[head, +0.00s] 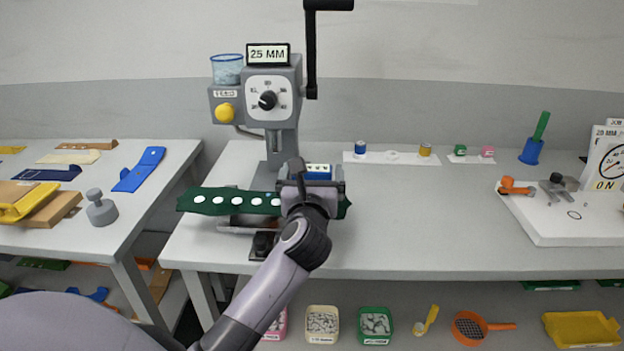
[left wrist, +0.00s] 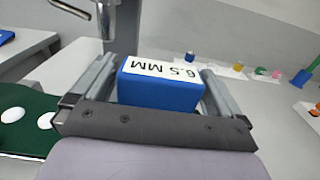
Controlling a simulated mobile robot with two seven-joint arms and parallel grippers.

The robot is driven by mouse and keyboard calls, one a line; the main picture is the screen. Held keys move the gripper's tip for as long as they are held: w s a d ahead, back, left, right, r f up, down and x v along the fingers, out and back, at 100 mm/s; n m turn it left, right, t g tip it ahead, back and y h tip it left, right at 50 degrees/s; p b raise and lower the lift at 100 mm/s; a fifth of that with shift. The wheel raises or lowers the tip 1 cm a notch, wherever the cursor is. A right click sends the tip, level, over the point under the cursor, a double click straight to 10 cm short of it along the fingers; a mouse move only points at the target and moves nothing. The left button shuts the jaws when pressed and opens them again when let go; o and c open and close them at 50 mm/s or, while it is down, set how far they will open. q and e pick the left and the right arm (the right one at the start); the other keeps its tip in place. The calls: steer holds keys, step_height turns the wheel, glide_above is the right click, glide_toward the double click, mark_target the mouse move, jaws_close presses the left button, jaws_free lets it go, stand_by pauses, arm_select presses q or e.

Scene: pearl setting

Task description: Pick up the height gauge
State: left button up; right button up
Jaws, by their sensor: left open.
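A blue block labelled "6.5 MM" (left wrist: 160,93), which I take for the height gauge, sits between the two fingers of my left gripper (left wrist: 158,84) in the left wrist view. The fingers are open, with a narrow gap showing on each side of the block. In the head view the blue block (head: 318,173) shows just beyond my left gripper (head: 312,183), which partly hides it. Its underside and what it rests on are hidden. My right gripper is not in view.
A grey press (head: 283,130) with a long crank stands beside the block. A green strip with white discs (head: 215,201) lies across its base and passes behind my gripper. The table (head: 420,215) is clear to the right, up to a white board (head: 545,228).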

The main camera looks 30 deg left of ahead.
arm_select(q)
steer(key=c, duration=1)
steer(key=shift+r, duration=0.1)
